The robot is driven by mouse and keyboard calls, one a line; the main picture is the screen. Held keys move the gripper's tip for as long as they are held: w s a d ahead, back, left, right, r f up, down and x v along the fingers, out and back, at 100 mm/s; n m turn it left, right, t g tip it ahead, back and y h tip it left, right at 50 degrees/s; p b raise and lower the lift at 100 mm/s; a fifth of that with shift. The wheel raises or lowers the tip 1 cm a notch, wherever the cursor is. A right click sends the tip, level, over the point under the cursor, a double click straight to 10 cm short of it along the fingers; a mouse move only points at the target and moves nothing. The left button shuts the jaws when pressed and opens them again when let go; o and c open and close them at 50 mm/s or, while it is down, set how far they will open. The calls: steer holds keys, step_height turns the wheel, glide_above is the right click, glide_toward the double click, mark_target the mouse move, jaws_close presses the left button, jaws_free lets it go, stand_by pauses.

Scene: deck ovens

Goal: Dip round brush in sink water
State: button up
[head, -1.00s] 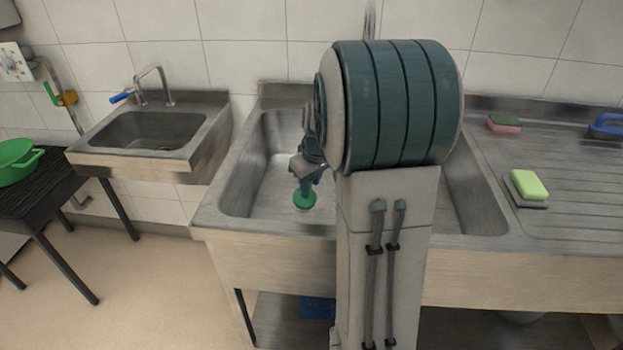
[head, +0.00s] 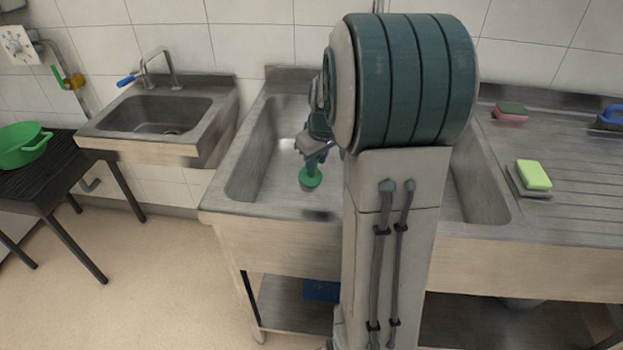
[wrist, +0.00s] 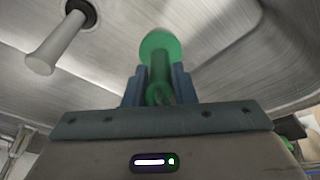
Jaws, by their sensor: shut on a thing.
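The round brush (head: 310,179) is green, with a round head and a short handle. My gripper (head: 313,160) is shut on its handle and holds it head down inside the large sink (head: 270,190). In the wrist view the brush (wrist: 158,45) stands between the two blue-grey fingers of my gripper (wrist: 158,88), its head pointing away from me. I cannot tell whether the brush touches the sink bottom or any water. My arm hides the middle of the large sink.
A standpipe (wrist: 60,42) rises from the sink floor in the wrist view. A smaller sink (head: 155,115) with a tap is at the left, beside a dark stand with a green pot (head: 22,147). Sponges (head: 533,176) lie on the drainboard (head: 585,200) at the right.

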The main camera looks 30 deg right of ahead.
step_height(320, 180, up, 15)
steer(key=p, duration=0.9)
steer(key=shift+p, duration=0.35)
stand_by(2.1)
step_height(320, 180, up, 4)
steer(key=p, duration=0.2)
steer(key=shift+p, duration=0.35)
steer(key=shift+f, duration=0.1)
stand_by(0.4)
